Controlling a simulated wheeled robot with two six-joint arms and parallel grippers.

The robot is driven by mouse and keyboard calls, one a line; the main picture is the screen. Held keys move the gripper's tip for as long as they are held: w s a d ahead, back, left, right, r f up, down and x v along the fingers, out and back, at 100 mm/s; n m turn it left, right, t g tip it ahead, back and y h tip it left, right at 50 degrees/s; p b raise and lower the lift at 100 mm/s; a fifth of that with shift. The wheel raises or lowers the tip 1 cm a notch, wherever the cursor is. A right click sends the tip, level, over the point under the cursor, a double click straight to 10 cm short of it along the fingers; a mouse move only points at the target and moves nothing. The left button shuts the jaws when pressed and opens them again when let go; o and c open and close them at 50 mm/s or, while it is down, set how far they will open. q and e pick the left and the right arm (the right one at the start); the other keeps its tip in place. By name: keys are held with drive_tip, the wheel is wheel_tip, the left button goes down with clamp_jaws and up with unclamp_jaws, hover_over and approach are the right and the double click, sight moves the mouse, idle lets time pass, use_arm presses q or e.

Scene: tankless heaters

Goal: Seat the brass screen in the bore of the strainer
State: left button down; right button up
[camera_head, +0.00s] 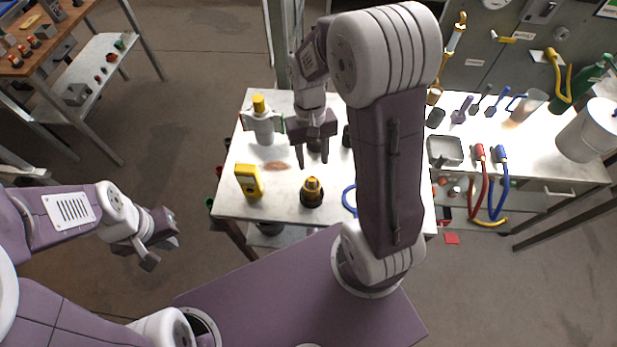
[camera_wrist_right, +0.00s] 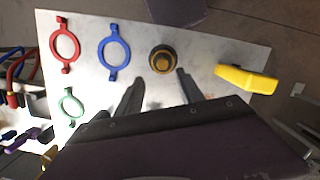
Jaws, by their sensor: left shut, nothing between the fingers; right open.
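A brass-coloured piece (camera_head: 312,187) stands upright in a dark round base near the front of the table. It also shows in the right wrist view (camera_wrist_right: 163,58), seen from above; I cannot tell whether it is the screen. A silver body with a yellow top (camera_head: 264,125) stands at the back left; I cannot tell whether it is the strainer, and no open bore is visible. My right gripper (camera_head: 312,163) is open and empty, pointing down above and behind the brass piece. It also shows in the right wrist view (camera_wrist_right: 158,78). My left gripper (camera_head: 155,242) is shut and empty, off the table's left side.
A yellow meter (camera_head: 249,181) lies left of the brass piece. Blue (camera_wrist_right: 113,48), red (camera_wrist_right: 65,46) and green (camera_wrist_right: 70,105) ring tools lie on the table. My right arm hides part of the tabletop. A grey tray (camera_head: 445,151) and hoses are at the right.

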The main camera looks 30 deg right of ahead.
sight(312, 178)
drive_tip(key=shift+s+f, duration=0.55)
drive_tip(key=shift+s, duration=0.35)
drive_tip(key=shift+s+f, duration=0.2)
drive_tip(key=shift+w+a+f, duration=0.45)
drive_tip(key=shift+w+f, duration=0.2)
drive_tip(key=shift+f, duration=0.15)
drive_tip(key=f, duration=0.3)
drive_tip(key=shift+s+f, duration=0.35)
drive_tip(key=shift+f, duration=0.05)
drive_tip(key=shift+s, duration=0.15)
drive_tip(key=shift+c, duration=0.7)
drive_tip(key=shift+w+f, duration=0.1)
drive_tip(key=shift+w, duration=0.15)
drive_tip(key=c, duration=0.5)
clamp_jaws()
use_arm(q)
drive_tip(key=shift+s+a+r, duration=0.1)
drive_tip(key=shift+s+a, duration=0.05)
drive_tip(key=shift+s, duration=0.15)
